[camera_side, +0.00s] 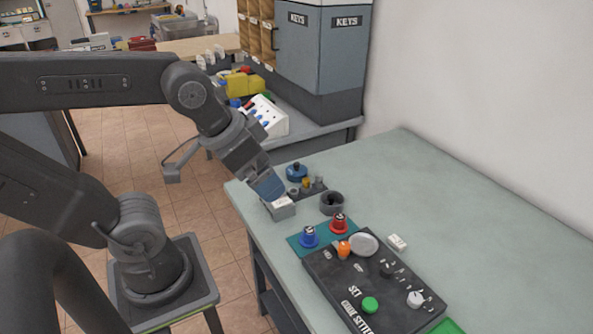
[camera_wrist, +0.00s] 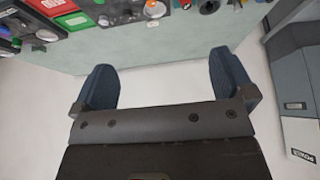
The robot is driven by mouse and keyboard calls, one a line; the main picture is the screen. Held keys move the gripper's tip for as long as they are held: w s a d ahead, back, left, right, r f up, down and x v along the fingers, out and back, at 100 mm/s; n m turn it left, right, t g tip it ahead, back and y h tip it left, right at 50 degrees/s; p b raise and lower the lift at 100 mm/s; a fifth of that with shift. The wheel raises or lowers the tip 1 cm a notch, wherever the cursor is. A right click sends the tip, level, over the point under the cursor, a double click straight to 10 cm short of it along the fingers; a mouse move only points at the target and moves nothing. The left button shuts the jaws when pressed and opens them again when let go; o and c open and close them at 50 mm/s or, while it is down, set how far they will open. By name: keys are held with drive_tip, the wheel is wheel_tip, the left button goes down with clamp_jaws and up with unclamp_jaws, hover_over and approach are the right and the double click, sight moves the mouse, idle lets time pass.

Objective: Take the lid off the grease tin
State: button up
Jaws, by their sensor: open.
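I cannot tell for sure which thing is the grease tin. A dark grey round tin-like thing (camera_side: 332,203) stands on the table right of my gripper, with a dark hollow-looking top. A flat silvery round disc (camera_side: 364,243) sits at the far edge of the black panel; a similar pale disc shows at the top of the wrist view (camera_wrist: 155,9).
A black panel (camera_side: 345,285) with coloured knobs lies at the front. Blue (camera_side: 310,237) and red (camera_side: 339,223) knobbed pieces stand on a teal mat. A blue round piece (camera_side: 297,172) is behind my gripper. The table's right side (camera_side: 470,215) is clear.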

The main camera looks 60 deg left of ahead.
drive_tip(key=m+g+y, duration=0.1)
drive_tip(key=m+y, duration=0.4)
drive_tip(key=m, duration=2.2)
hover_over(296, 163)
drive_tip(key=s+d, duration=0.5)
drive_tip(key=d, duration=0.1)
wheel_tip(296, 163, down, 16)
drive_tip(key=x, duration=0.8)
drive_tip(key=shift+a+f, duration=0.1)
drive_tip(key=shift+f, duration=0.2)
drive_tip(key=shift+x, duration=2.55)
drive_tip(key=shift+w+a+r, duration=0.1)
drive_tip(key=shift+a+r, duration=0.05)
drive_tip(key=shift+c, duration=0.5)
